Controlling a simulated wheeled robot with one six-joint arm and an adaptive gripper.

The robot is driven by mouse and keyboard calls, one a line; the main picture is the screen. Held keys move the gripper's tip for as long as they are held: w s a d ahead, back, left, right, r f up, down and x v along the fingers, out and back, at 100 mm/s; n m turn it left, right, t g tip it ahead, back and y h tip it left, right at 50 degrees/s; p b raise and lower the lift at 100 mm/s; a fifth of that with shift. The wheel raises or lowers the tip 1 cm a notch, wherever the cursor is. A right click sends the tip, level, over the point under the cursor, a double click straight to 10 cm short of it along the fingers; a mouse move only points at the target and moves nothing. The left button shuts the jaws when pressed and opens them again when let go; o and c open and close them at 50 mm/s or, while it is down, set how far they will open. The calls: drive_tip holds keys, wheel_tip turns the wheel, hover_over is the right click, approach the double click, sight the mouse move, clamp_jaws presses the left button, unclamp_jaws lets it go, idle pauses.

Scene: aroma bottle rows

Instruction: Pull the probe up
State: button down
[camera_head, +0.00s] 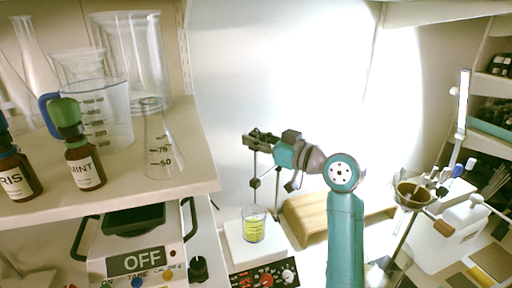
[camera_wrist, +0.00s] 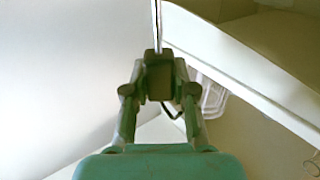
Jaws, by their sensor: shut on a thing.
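My gripper (camera_wrist: 157,92) is shut on a dark block (camera_wrist: 159,76), which I take to be the probe's holder. A thin pale rod (camera_wrist: 158,25) shows beyond the block. In the head view my gripper (camera_head: 262,140) reaches left from the teal wrist, high above the stirrer plate (camera_head: 232,242). Below it a thin dark rod with a small block (camera_head: 255,183) hangs down towards a beaker of yellow-green liquid (camera_head: 253,230) on the plate. I cannot tell whether the rod's lower tip is in the liquid.
A shelf (camera_head: 130,200) at the left holds glassware and dark bottles, with a balance reading OFF (camera_head: 138,262) below. A wooden stand (camera_head: 310,218) is behind my arm. A brown bowl (camera_head: 411,195) in a holder stands at the right. The wall behind the gripper is clear.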

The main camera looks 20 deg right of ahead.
drive_tip(key=shift+r, duration=0.35)
drive_tip(key=c, duration=0.9)
unclamp_jaws()
drive_tip(key=shift+f, duration=0.1)
drive_tip(key=v, duration=1.2)
drive_tip(key=shift+f, duration=0.15)
